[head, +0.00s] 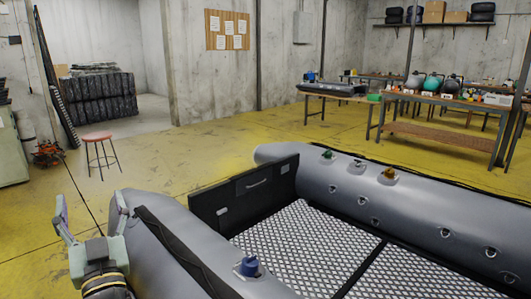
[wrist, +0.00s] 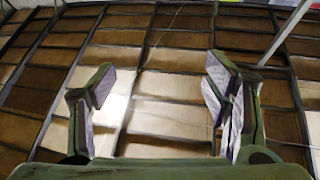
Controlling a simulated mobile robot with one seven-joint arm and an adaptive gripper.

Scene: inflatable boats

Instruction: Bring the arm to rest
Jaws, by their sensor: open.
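My gripper (head: 90,216) shows at the lower left of the head view, pointing up with its two fingers spread apart and nothing between them. In the wrist view my gripper (wrist: 158,105) is also open and empty, with the ceiling panels (wrist: 165,55) behind the fingers. In the head view the gripper stands just left of the grey inflatable boat (head: 420,210); whether it touches the boat's tube I cannot tell. The rest of the arm below the wrist is out of view.
The boat carries a blue fitting (head: 249,266), a green one (head: 327,154) and a yellow one (head: 388,174). A red stool (head: 97,137) stands on the yellow floor (head: 200,155) behind. A workbench (head: 455,102) stands at the back right. A green cabinet (head: 12,150) is at the left edge.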

